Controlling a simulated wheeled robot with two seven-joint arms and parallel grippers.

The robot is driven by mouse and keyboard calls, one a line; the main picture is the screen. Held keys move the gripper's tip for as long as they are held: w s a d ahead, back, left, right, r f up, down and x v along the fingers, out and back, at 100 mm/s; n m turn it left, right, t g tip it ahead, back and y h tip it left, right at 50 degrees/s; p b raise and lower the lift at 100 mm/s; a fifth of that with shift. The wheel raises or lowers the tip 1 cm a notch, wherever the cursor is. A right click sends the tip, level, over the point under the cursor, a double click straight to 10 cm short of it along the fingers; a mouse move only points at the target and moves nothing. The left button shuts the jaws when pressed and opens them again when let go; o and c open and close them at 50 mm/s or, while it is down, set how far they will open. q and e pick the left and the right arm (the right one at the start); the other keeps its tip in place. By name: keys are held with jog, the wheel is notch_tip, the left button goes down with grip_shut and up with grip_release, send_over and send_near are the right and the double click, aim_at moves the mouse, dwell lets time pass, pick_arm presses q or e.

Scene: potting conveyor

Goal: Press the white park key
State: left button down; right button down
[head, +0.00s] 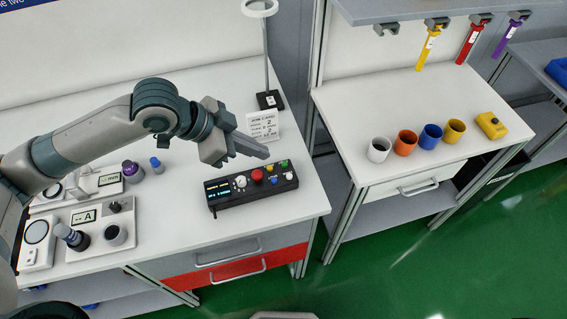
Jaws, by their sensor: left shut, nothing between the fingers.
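A black control box (253,190) stands on the near right part of the white bench, with a small lit display at its left end. A small white key (289,176) is at its right end, near a green button (284,163) and a blue button (274,180). A white round knob (241,183) and a large red button (257,175) are further left. My left gripper (266,154) is shut and empty. Its fingertips are above the back edge of the box, up and left of the white key; I cannot tell the exact height. My right gripper is not in view.
A printed card (263,125) and a lamp stand (269,99) are behind the box. Several devices, including a grey plate with a joystick (115,206), stand at left. A second bench (367,182) at right holds several coloured cups and a yellow case (491,125).

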pick_arm(q)
jog(key=shift+w+d+f, duration=0.1)
jog(key=shift+f, duration=0.05)
jog(key=p, duration=0.3)
send_over(289, 176)
jog(key=a, duration=0.1)
jog(key=f, duration=0.6)
jog(key=shift+s+a+f, duration=0.15)
jog(key=shift+s+f, duration=0.25)
notch_tip(289, 176, down, 3)
jog(key=shift+f+p, duration=0.2)
jog(key=shift+p, duration=0.65)
jog(key=shift+a+f, duration=0.15)
jog(key=shift+f, duration=0.45)
jog(key=shift+w, duration=0.1)
